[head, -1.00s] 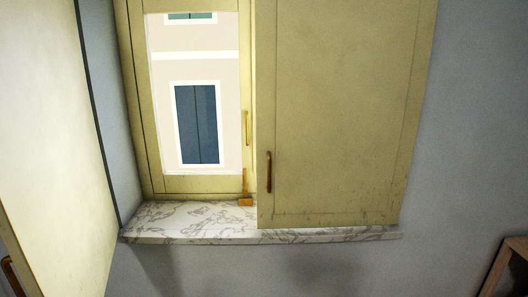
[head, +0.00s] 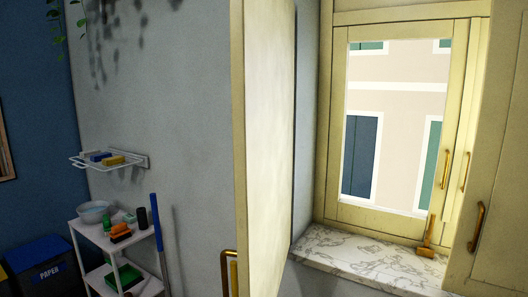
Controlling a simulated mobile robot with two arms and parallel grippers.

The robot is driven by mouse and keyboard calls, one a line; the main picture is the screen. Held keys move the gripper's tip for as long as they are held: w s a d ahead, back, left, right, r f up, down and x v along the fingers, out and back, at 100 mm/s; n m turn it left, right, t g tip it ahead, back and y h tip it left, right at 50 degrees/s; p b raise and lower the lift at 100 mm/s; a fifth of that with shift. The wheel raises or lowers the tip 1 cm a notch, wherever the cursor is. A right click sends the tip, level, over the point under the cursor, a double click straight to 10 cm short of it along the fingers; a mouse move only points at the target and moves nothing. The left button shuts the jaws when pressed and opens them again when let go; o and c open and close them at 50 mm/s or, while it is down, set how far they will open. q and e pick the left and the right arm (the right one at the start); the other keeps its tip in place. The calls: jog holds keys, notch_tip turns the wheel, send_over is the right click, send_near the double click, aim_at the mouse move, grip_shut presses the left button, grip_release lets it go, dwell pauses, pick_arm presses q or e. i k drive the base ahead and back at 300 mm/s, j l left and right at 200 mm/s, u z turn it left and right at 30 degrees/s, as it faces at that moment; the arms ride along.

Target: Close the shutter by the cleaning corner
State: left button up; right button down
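A yellow-cream shutter (head: 267,130) stands swung open at the left side of the window, nearly edge-on to me. Its brass handle (head: 229,272) shows at the lower left edge. A second shutter (head: 497,170) with a brass handle (head: 477,227) covers the right side of the window. The cleaning corner shows left of the open shutter, with a white shelf cart (head: 118,245) holding a bowl, brushes and bottles. Neither of my grippers is in view.
The window (head: 398,130) has a marble sill (head: 350,257) with a small brass-coloured stay (head: 426,238) at its right. A wire wall rack (head: 110,161) holds sponges. A blue paper bin (head: 45,270) stands at the far left. Plants hang above.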

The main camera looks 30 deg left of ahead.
aim_at(262, 42)
jog(key=i+j, duration=0.1)
jog(key=j, duration=1.65)
